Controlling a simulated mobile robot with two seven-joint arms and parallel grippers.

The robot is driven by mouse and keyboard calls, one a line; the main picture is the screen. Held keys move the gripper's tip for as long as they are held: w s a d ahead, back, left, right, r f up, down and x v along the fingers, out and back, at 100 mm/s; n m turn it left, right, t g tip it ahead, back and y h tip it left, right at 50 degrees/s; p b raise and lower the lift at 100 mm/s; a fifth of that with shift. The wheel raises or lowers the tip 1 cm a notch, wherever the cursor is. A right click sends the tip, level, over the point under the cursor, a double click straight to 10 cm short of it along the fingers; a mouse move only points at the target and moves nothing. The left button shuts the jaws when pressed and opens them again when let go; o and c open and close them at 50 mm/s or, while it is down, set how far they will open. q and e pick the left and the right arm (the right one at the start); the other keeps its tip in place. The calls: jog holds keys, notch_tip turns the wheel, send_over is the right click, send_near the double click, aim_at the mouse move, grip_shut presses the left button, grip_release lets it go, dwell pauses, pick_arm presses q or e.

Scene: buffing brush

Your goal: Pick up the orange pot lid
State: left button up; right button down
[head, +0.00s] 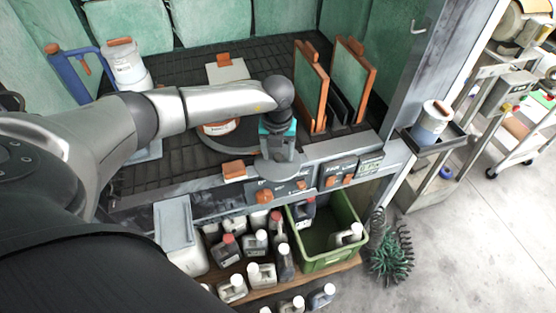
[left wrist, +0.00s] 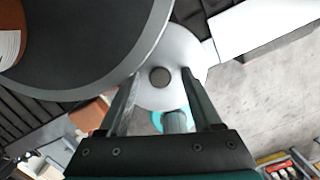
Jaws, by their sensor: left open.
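An orange-and-white round pot (head: 218,127) stands on a dark round plate (head: 238,160) on the bench, partly hidden behind my left arm. Its orange side with a white label (left wrist: 11,38) shows at the upper left edge of the left wrist view. I cannot tell its lid apart from its body. My left gripper (head: 278,143) points down at the plate's right edge. In the left wrist view its fingers (left wrist: 160,82) are apart, with nothing held, over a pale round disc (left wrist: 183,52) with a dark centre. My right gripper is out of view.
Orange-edged green panels (head: 310,85) rise right of the gripper. Several bottles and a green crate (head: 325,260) are below the bench front.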

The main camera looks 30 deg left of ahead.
pick_arm(q)
jog(key=shift+c, duration=0.3)
grip_shut()
dwell(0.3)
